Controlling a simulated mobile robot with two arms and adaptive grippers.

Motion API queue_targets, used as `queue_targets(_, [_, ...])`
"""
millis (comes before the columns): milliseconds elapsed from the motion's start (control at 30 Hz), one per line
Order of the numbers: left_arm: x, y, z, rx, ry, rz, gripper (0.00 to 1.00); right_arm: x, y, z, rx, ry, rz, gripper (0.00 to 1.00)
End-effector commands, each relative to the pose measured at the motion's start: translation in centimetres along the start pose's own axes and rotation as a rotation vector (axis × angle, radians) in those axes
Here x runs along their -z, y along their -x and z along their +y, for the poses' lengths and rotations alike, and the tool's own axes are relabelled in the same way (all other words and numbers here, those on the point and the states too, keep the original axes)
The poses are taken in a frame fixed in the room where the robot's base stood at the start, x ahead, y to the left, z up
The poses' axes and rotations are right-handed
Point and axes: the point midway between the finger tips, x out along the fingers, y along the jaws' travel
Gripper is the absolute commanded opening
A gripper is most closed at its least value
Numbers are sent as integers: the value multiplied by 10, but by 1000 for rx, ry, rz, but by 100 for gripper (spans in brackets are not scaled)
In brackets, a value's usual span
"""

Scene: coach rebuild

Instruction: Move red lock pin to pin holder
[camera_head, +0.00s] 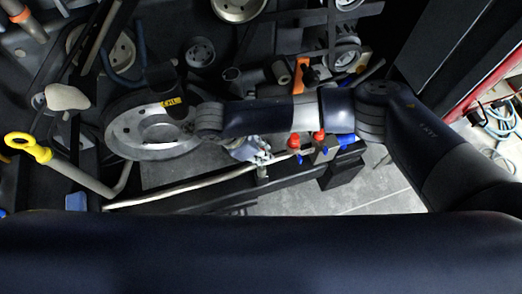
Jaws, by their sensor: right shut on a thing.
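Two red lock pins show near the picture's middle: the left one (294,141) and the right one (319,137). They are small, with blue parts close by. The right one is over a small grey block, which looks like the pin holder (322,156). My right arm comes in from the right, and its gripper (272,156) hangs below its wrist, beside the left red pin. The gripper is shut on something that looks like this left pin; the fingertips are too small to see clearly. My left gripper is not in view.
A large grey disc (150,128) lies left of the right wrist. A yellow-ended bar (28,146) is at the far left. A pale rod (180,190) runs below the gripper. An orange tool (301,74) lies behind the forearm. Grey floor (375,190) is clear at lower right.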

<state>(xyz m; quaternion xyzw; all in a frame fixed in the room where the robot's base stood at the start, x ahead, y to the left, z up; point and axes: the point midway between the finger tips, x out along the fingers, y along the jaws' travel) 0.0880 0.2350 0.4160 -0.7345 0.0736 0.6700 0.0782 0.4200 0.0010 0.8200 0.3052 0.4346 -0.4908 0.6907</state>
Motion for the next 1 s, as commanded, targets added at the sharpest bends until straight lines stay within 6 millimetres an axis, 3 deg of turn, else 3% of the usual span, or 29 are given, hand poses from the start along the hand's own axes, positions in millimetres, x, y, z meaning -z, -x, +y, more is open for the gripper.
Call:
queue_targets(433, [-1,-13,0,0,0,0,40,11,-21,0,1,1,1,0])
queue_targets(1000, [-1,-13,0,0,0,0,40,11,-22,0,0,1,0,0])
